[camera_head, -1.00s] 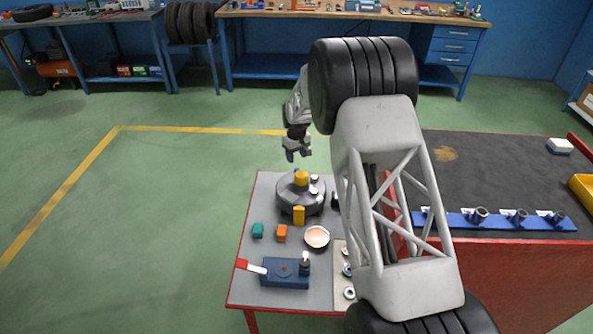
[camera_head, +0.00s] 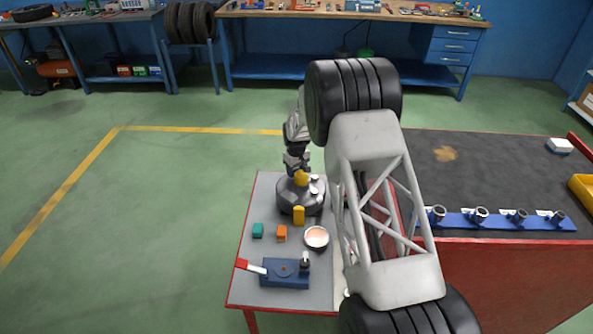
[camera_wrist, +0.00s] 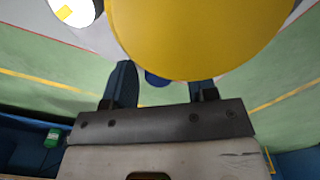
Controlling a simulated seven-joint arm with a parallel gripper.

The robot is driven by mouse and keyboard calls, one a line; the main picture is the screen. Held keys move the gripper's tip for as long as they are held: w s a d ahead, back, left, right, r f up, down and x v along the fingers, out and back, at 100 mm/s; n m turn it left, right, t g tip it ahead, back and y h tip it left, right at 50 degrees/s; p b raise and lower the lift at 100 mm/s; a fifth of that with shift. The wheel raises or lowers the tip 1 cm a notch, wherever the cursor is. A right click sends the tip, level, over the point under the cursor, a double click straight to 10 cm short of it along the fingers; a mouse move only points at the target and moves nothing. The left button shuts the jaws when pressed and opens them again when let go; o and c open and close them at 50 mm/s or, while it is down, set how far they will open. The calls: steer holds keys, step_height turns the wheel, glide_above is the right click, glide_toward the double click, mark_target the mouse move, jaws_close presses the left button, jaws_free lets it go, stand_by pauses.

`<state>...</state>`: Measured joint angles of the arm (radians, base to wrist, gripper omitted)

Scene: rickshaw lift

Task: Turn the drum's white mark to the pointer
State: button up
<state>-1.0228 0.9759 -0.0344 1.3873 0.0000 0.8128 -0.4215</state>
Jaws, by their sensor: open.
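The drum (camera_head: 289,203) is a dark grey round body on the small grey table, with a yellow knob (camera_head: 301,178) on its top. Pale round pieces (camera_head: 314,191) sit on its right side; I cannot tell which is the white mark. A yellow upright block (camera_head: 298,215) stands at its front edge; I cannot tell whether it is the pointer. My gripper (camera_head: 296,166) is open, just behind and above the knob. In the wrist view, a large yellow round surface (camera_wrist: 190,35) lies close beyond my open fingers (camera_wrist: 161,78), not visibly gripped.
A dark bench (camera_head: 480,175) with a blue holder rack lies right.

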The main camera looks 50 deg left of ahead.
steer(key=shift+c, duration=0.3)
jaws_close()
steer(key=shift+w+d+m, duration=0.1)
steer(key=shift+w+m, duration=0.1)
steer(key=shift+m, duration=0.2)
steer(key=shift+w+d+m, duration=0.25)
steer(key=shift+w+m, duration=0.1)
steer(key=shift+m, duration=0.3)
steer(key=shift+w+d+m, duration=0.25)
steer(key=shift+w+m, duration=0.1)
steer(key=shift+m, duration=0.3)
steer(key=shift+w+d+m, duration=0.35)
steer(key=shift+d+m, duration=0.1)
steer(key=shift+m, duration=0.55)
steer(key=shift+w+d+m, duration=0.25)
steer(key=shift+d+m, duration=0.15)
steer(key=shift+m, duration=0.3)
steer(key=shift+w+d+m, duration=0.2)
steer(key=shift+d+m, duration=0.15)
steer(key=shift+m, duration=0.35)
steer(key=shift+w+d+m, duration=0.2)
steer(key=shift+d+m, duration=0.45)
steer(key=shift+m, duration=0.45)
steer(key=shift+d, duration=0.1)
